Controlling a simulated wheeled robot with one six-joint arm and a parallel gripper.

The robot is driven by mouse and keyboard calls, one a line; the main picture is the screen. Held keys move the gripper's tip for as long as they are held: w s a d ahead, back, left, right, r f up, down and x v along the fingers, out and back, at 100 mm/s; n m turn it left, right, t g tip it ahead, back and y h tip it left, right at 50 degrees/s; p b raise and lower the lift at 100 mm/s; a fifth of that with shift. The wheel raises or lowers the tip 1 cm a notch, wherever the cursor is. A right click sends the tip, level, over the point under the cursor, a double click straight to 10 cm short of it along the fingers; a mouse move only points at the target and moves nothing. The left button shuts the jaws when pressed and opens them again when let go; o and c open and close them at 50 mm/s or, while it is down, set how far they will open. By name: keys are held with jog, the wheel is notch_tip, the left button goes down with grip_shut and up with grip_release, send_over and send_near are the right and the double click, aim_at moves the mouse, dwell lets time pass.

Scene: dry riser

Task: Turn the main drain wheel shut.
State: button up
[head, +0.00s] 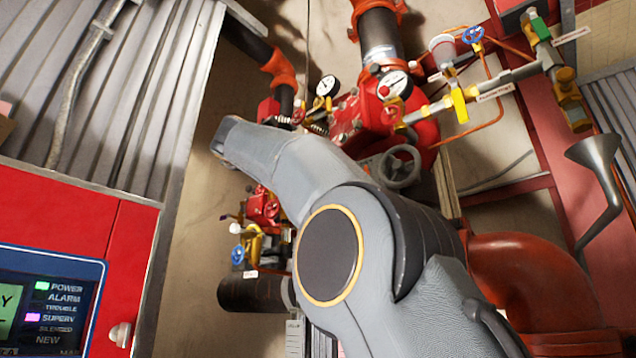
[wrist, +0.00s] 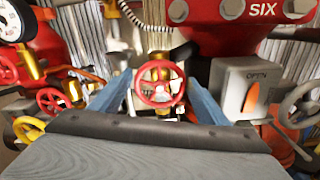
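In the wrist view a red handwheel (wrist: 170,99) with spokes faces me on a brass valve body (wrist: 158,70). I cannot read a label that names it as the main drain wheel. My gripper (wrist: 158,84) is open, with one blue-grey finger on each side of the red wheel. The wheel appears between or just beyond the fingertips; I cannot tell whether they touch it. In the head view my arm covers the middle of the pipework, and my gripper is hidden there.
A grey box marked OPEN with an orange pointer (wrist: 251,97) stands right of the fingers, beside a grey handwheel (wrist: 298,104). Another red wheel (wrist: 51,101) and a yellow wheel (wrist: 28,130) are left. A red alarm panel (head: 75,215) stands at left in the head view.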

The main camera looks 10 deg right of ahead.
jog(key=shift+o, duration=0.7)
jog(key=v, duration=0.8)
jog(key=shift+d, duration=0.1)
